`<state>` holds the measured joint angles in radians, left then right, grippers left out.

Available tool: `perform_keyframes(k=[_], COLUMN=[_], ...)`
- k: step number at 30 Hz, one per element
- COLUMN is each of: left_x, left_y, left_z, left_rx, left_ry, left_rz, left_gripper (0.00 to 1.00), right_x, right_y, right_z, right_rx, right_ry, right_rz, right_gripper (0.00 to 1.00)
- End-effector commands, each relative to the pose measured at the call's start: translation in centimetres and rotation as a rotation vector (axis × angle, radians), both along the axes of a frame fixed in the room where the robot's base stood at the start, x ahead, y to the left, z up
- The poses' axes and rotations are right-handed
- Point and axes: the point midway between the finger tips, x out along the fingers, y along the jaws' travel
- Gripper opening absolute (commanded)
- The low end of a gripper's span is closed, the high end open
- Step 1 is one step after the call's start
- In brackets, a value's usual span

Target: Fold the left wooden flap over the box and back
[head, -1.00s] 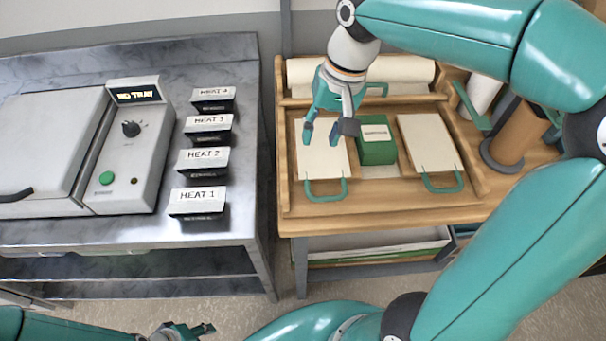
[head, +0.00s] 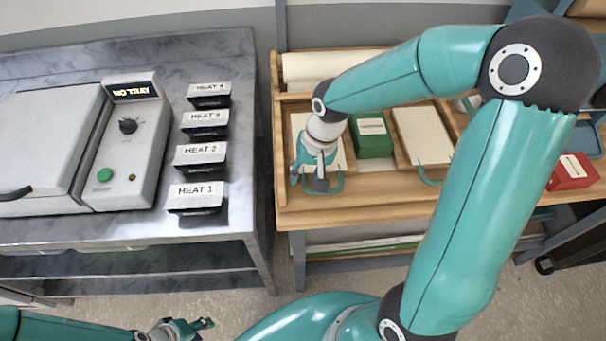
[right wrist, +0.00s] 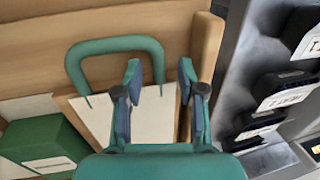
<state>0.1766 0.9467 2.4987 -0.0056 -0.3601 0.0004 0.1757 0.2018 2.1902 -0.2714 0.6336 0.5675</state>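The green box (head: 373,136) stands between two pale flaps in the wooden station. The left flap (head: 301,126) lies flat, with a green loop handle (head: 338,184) at its near edge. My right gripper (head: 308,182) is over that near end and hides part of the flap and handle. In the right wrist view the gripper (right wrist: 160,75) is open. One leg of the handle (right wrist: 112,45) shows between its fingers; contact cannot be told. The flap (right wrist: 155,112) and box (right wrist: 38,142) lie beyond. My left gripper (head: 190,327) is low at the bottom left, away from the station.
The right flap (head: 422,132) lies flat right of the box. A paper roll (head: 310,68) is at the back. A metal bench (head: 135,235) with a heater and several HEAT blocks stands left across a gap. A red box (head: 573,172) is at right.

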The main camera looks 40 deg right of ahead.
Motion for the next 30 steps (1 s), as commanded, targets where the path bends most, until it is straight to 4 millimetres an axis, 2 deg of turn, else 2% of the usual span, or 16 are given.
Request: perform_keyframes(k=[8, 15, 23, 24, 30], left_x=[0.0, 0.0, 0.0, -0.1, 0.0], left_y=[0.0, 0.0, 0.0, 0.0, 0.0], left_z=[0.0, 0.0, 0.0, 0.0, -0.1], left_rx=[0.0, 0.0, 0.0, 0.0, 0.0], left_ry=[0.0, 0.0, 0.0, 0.002, 0.0], left_rz=[0.0, 0.0, 0.0, -0.002, 0.0], left_gripper=[0.39, 0.39, 0.39, 0.39, 0.39], right_x=[0.0, 0.0, 0.0, 0.1, -0.1], right_y=[0.0, 0.0, 0.0, 1.2, 0.0], right_z=[-0.1, -0.1, -0.1, -0.1, 0.0], right_rx=[-0.001, -0.001, 0.0, 0.0, 0.014], right_ry=[-0.001, -0.001, -0.001, -0.001, -0.005], right_rz=[0.0, 0.0, -0.001, 0.01, -0.006], right_gripper=[0.38, 0.0, 0.0, 0.0, 0.0])
